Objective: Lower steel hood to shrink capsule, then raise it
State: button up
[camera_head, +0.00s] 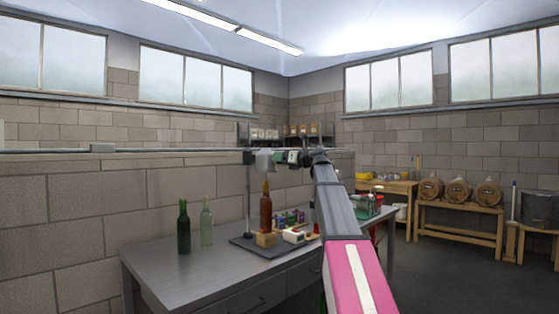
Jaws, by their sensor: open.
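The steel hood (264,162) is a small grey shape on a stand with a thin upright post (248,195). It is above an amber-brown bottle (266,215) that stands upright on a wooden block (266,240). A gap seems to show between the hood and the bottle top; the capsule on the neck is too small to make out clearly. My gripper (281,157) is at the end of my arm, just right of the hood and at about its height. It is open. Whether its fingers touch the hood or a handle cannot be told at this size.
A dark green bottle (184,230) and a pale green bottle (206,222) stand left on the grey bench (160,262). A red-and-white device (294,236) and small coloured items (288,218) lie right of the block. Barrels (458,192) stand far right.

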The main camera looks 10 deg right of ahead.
jog(key=v, duration=0.9)
jog(key=shift+s+d, duration=0.15)
jog(key=shift+s, duration=0.05)
